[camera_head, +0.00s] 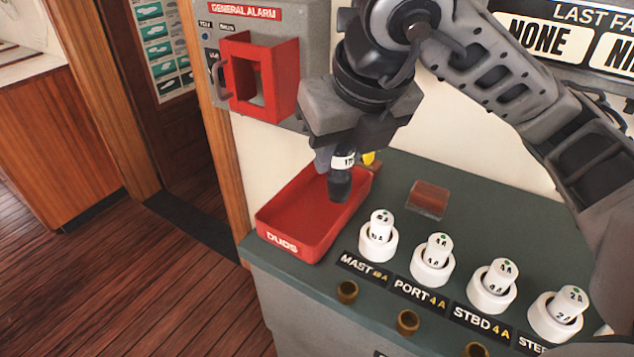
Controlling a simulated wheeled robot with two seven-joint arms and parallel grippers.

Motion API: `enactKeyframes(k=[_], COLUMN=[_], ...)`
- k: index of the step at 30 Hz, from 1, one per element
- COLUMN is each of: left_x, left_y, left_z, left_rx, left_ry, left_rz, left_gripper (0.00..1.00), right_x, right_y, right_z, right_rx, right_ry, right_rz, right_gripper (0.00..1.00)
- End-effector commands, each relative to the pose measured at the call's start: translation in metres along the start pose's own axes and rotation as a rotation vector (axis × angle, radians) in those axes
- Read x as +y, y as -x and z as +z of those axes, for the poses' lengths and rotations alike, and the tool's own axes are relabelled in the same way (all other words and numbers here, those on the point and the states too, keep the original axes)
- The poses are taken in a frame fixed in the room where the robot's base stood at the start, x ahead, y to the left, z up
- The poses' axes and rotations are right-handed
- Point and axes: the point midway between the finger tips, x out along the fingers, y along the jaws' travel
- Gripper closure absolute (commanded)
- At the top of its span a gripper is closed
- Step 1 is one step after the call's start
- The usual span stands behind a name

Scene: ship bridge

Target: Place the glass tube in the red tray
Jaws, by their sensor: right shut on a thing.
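The red tray (272,219), marked DUDS, stands at the left end of the green counter. My right gripper (330,155) points down over the tray's right side and is shut on the glass tube (341,184). The tube hangs roughly upright, with a pale lettered band at the top and a dark lower part. It overlaps the tray's right rim in the picture; I cannot tell how high above the tray it is. The gripper hides its upper end. My left gripper is not in view.
Several white fuses in round holders, such as the MAST one (378,237), line the counter (450,205). A reddish block (428,198) lies behind them. Small brass cups (347,291) sit along the front. A red alarm box (262,78) is on the wall above the tray.

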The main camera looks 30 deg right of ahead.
Motion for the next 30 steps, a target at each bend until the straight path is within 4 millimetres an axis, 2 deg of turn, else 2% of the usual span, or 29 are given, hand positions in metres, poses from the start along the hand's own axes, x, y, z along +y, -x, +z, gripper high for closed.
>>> enactKeyframes(k=[1,3,6,9,17,19,24,30], left_x=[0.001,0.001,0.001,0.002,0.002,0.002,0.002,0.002], left_y=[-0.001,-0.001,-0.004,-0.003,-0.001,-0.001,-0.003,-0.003], left_z=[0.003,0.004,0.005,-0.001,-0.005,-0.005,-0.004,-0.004], left_rx=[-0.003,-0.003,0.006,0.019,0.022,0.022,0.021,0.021], left_ry=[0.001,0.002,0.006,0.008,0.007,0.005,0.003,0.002], left_rz=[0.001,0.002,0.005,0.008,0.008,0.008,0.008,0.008], left_gripper=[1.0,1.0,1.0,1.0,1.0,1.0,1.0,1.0], right_x=[-0.001,-0.002,-0.004,-0.006,-0.008,-0.009,-0.008,-0.008], right_y=[-0.013,-0.026,-0.053,-0.07,-0.092,-0.102,-0.123,-0.126], right_z=[0.007,0.021,0.027,0.035,0.044,0.045,0.035,0.034], right_rx=[0.009,0.008,0.009,0.006,0.002,0.004,0.002,-0.002], right_ry=[-0.004,-0.002,-0.001,0.0,0.0,0.001,0.003,0.003], right_rz=[0.001,0.003,0.003,0.001,0.0,-0.001,0.0,0.0], right_gripper=[0.93,0.93,0.93,0.93,0.93,0.93,0.93,0.93])
